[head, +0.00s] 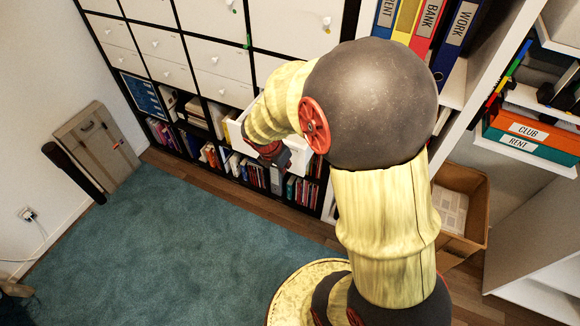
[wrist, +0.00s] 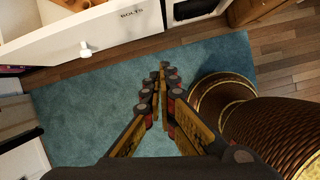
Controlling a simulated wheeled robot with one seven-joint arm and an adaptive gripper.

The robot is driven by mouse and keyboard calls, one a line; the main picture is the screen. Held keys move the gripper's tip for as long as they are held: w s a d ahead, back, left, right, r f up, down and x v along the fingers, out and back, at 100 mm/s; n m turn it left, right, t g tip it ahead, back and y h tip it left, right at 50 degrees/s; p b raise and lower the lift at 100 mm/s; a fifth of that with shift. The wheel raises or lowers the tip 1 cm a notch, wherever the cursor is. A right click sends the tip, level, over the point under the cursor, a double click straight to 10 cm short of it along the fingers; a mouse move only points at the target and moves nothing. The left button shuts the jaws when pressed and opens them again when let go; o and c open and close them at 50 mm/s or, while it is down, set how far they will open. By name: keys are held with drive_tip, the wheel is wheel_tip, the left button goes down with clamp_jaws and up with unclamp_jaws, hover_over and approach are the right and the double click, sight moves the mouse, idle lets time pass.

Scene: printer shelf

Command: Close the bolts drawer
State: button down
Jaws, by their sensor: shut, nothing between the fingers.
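The bolts drawer has a white front (wrist: 100,32) with a "BOLTS" label and a small round pale knob (wrist: 85,48), at the upper left of the wrist view. It stands pulled out from the shelf; in the head view its white side (head: 302,158) shows beside my arm, which hides much of it. My gripper (wrist: 162,68) is shut and empty, its fingertips together over the teal carpet. It is apart from the drawer front, below and to the right of the label in the wrist view. In the head view my gripper (head: 272,155) is partly hidden by my arm.
The black-framed shelf holds several shut white drawers (head: 200,56) above rows of books (head: 252,172). A cardboard box (head: 462,205) stands on the floor at the right, and a flat brown case (head: 98,145) leans on the left wall. The teal carpet (head: 150,240) is clear.

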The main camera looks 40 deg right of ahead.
sight(294, 163)
drive_tip(key=shift+w+d+f+n+b, duration=0.5)
drive_tip(key=shift+d+f+b, duration=0.4)
drive_tip(key=shift+d+f, duration=0.45)
drive_tip(key=shift+w+d+f+n+b, duration=0.3)
drive_tip(key=shift+w+d+f+b, duration=0.55)
drive_tip(key=shift+f, duration=0.85)
drive_tip(key=shift+w+d+f+n+b, duration=0.4)
drive_tip(key=shift+d+f+b, duration=0.6)
drive_tip(key=shift+d+f, duration=0.45)
drive_tip(key=shift+w+d+p, duration=0.15)
drive_tip(key=shift+d+p, duration=0.35)
drive_tip(key=shift+p, duration=0.05)
drive_tip(key=w+d+p, duration=0.2)
drive_tip(key=d+p, duration=0.2)
drive_tip(key=d, duration=0.1)
drive_tip(key=w+d+p, duration=0.2)
drive_tip(key=d+p, duration=0.2)
drive_tip(key=d, duration=0.1)
drive_tip(key=w+d+p, duration=0.2)
drive_tip(key=d+p, duration=0.2)
drive_tip(key=d, duration=0.1)
drive_tip(key=shift+w+d+r, duration=0.1)
drive_tip(key=shift+w+d, duration=0.05)
drive_tip(key=shift+w, duration=0.05)
drive_tip(key=shift+w+d+p, duration=0.3)
drive_tip(key=shift+d+p, duration=0.3)
drive_tip(key=shift+d, duration=0.05)
drive_tip(key=shift+f, duration=0.2)
